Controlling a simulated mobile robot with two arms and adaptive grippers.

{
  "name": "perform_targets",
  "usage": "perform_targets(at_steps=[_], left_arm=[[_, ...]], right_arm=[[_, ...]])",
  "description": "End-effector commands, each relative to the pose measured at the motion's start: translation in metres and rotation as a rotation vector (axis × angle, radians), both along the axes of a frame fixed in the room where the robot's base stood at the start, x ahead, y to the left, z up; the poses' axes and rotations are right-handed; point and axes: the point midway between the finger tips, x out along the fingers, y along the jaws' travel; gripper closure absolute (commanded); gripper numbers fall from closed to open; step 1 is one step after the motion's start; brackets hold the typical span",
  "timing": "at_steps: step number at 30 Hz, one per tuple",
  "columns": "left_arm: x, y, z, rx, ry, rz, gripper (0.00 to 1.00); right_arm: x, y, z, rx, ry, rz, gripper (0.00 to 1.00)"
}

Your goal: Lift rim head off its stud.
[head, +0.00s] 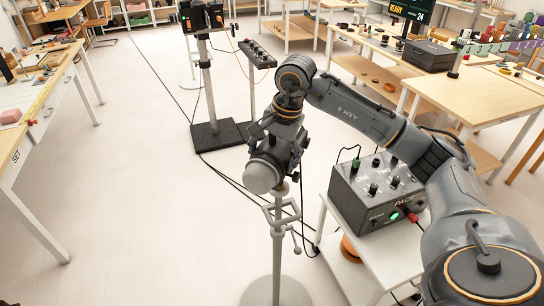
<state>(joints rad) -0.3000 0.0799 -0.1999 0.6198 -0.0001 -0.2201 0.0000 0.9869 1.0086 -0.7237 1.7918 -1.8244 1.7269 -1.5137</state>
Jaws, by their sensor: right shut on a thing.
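The rim head (262,177), a rounded grey lamp head with a pale face, is at the top of a light metal stand (278,235) in the middle of the head view. My right gripper (275,148) comes down on it from above and is shut on it. The fingers are dark against the dark housing, so the exact contact is hard to see. The stud is hidden behind the head and gripper. I cannot tell whether the head still sits on it. My left gripper is not in view.
A black power pack (376,192) with knobs and plugs stands on a small white table (395,255) right of the stand. Cables run across the floor near the stand. Another stand with a black base (215,136) is behind. The floor to the left is open.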

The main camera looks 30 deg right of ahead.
Motion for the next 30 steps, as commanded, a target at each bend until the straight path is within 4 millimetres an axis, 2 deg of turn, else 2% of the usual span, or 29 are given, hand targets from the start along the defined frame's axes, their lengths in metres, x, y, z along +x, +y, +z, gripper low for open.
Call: perform_targets(at_steps=[16, 30], left_arm=[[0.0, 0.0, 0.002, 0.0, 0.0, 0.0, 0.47], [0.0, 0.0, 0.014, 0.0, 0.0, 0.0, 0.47]], right_arm=[[0.001, 0.0, 0.006, 0.001, -0.009, -0.001, 0.52], [0.001, 0.0, 0.024, -0.001, -0.01, 0.0, 0.52]])
